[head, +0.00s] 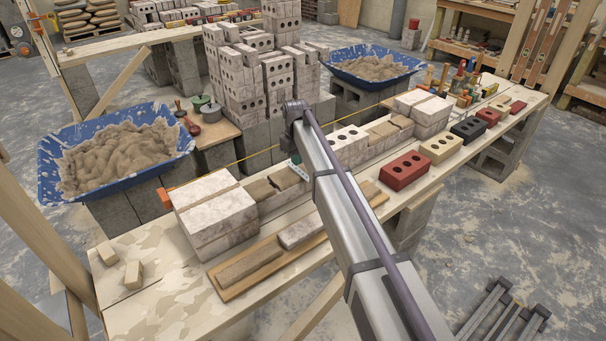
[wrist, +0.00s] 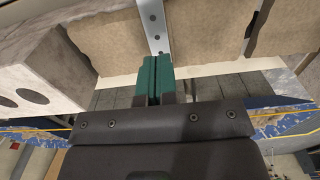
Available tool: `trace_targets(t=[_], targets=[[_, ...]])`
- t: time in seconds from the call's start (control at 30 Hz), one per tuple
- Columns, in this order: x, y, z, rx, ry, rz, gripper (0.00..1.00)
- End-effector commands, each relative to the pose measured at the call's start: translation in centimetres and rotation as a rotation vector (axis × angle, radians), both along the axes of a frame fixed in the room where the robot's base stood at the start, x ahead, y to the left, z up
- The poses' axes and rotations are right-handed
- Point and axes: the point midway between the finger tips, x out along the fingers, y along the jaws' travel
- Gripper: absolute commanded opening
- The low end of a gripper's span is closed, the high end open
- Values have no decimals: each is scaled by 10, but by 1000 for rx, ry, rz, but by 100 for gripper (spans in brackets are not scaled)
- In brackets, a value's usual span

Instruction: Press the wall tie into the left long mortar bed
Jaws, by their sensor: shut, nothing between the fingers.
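The wall tie (wrist: 153,24) is a flat pale metal strip with holes. In the wrist view it lies across a tan mortar bed (wrist: 205,32), just ahead of my fingertips. My gripper (wrist: 155,78) has green fingertips that are closed together, empty, at the tie's near end. I cannot tell whether they touch it or how deep the tie sits. In the head view my fingertips (head: 295,159) are mostly hidden behind my arm, beside the mortar on the left part of the wall (head: 260,190). The arm covers part of that mortar.
Large pale blocks (head: 215,212) end the wall at left. A cored brick (head: 347,140) stands mid-wall; a taut yellow line runs along the back. Blue mortar tubs (head: 185,140) (head: 408,60) and stacked bricks (head: 255,75) stand behind. Loose bricks (head: 404,170) line the front right.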

Motion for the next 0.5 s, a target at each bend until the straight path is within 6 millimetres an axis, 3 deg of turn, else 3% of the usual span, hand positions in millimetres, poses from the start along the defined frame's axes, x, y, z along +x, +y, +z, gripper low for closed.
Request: trace_targets(t=[0.5], targets=[[0,0,-9,0,0,0,0]])
